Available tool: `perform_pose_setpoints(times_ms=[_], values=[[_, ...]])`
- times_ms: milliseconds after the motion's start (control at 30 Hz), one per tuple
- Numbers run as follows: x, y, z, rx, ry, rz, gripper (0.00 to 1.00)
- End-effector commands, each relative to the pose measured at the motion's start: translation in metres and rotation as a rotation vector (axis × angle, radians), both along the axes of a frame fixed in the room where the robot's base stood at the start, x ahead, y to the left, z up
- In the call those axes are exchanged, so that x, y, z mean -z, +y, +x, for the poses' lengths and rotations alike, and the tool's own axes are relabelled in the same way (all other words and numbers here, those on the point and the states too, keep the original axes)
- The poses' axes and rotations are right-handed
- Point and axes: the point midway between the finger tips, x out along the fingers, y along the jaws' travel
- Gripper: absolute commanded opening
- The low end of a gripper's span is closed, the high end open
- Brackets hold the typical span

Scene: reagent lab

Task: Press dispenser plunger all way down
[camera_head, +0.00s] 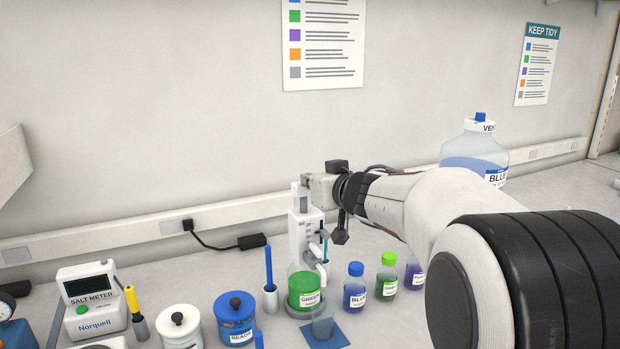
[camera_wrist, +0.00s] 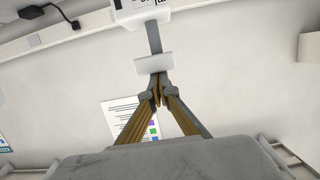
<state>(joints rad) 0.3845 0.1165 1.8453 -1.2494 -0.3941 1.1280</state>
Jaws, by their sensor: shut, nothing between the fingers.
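The white dispenser (camera_head: 298,236) stands upright on the green-labelled bottle (camera_head: 304,290) in the head view. In the wrist view its white body (camera_wrist: 141,10) is at the top edge. The grey plunger stem (camera_wrist: 154,38) shows between that body and a white plunger plate (camera_wrist: 153,64), so the plunger is extended. My gripper (camera_wrist: 157,93) is shut and empty, its fingertips right by the plate. I cannot tell whether they touch it. In the head view my wrist is at the dispenser's top and the fingers are hard to make out there.
A small clear beaker (camera_head: 322,326) stands on a blue mat (camera_head: 338,341) before the dispenser. A blue bottle (camera_head: 355,289) and a green-capped bottle (camera_head: 387,275) stand close on the right. A blue pen-like tool (camera_head: 269,270) stands on the left. A large blue carboy (camera_head: 473,150) stands behind my arm.

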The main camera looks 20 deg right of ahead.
Motion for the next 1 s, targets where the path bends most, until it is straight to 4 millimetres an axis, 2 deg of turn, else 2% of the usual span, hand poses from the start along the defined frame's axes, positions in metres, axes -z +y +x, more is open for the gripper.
perform_pose_setpoints(times_ms=[533, 1000], values=[[0.047, 0.001, 0.000, -0.002, 0.007, 0.001, 0.00], [0.057, 0.000, -0.001, 0.001, 0.016, 0.001, 0.00]])
